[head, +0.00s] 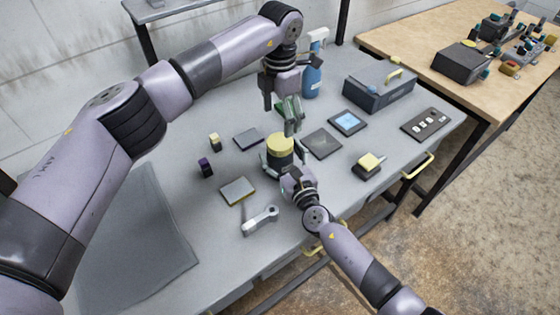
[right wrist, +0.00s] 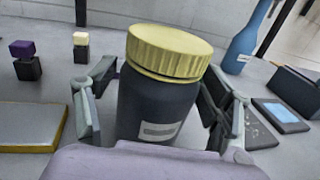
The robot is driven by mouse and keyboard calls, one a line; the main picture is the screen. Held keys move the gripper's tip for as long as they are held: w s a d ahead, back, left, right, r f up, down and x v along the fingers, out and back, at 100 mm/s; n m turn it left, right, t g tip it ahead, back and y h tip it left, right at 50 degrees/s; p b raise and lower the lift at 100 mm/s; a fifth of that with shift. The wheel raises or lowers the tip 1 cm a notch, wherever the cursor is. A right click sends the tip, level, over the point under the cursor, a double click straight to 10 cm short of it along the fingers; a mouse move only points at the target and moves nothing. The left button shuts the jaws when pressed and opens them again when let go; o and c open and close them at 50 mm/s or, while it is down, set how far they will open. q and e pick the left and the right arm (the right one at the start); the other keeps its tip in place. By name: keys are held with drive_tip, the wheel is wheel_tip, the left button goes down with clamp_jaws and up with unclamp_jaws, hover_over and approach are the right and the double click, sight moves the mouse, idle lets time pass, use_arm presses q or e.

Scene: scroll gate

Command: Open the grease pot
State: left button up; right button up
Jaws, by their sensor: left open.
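The grease pot (head: 281,160) is a dark jar with a ridged yellow lid (head: 280,144), standing near the middle of the grey bench. In the right wrist view, the pot (right wrist: 150,110) fills the centre with its lid (right wrist: 168,50) seated on top; it looks slightly tilted there. My right gripper (head: 284,165) comes from the front, its fingers on both sides of the dark body, below the lid, and looks closed on it. Part of its left finger contact is hard to see. My left gripper (head: 281,118) is open and empty above the lid, fingers pointing down.
A dark plate (head: 321,144), a blue-screened device (head: 348,122) and a yellow-topped block (head: 369,163) lie right. A blue spray bottle (head: 312,76) and toolbox (head: 380,88) stand behind.

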sight(280, 141)
drive_tip(key=c, duration=1.4)
use_arm(q)
drive_tip(key=shift+m, duration=0.3)
use_arm(e)
clamp_jaws()
use_arm(q)
drive_tip(key=m, duration=2.6)
drive_tip(key=shift+f, duration=4.05)
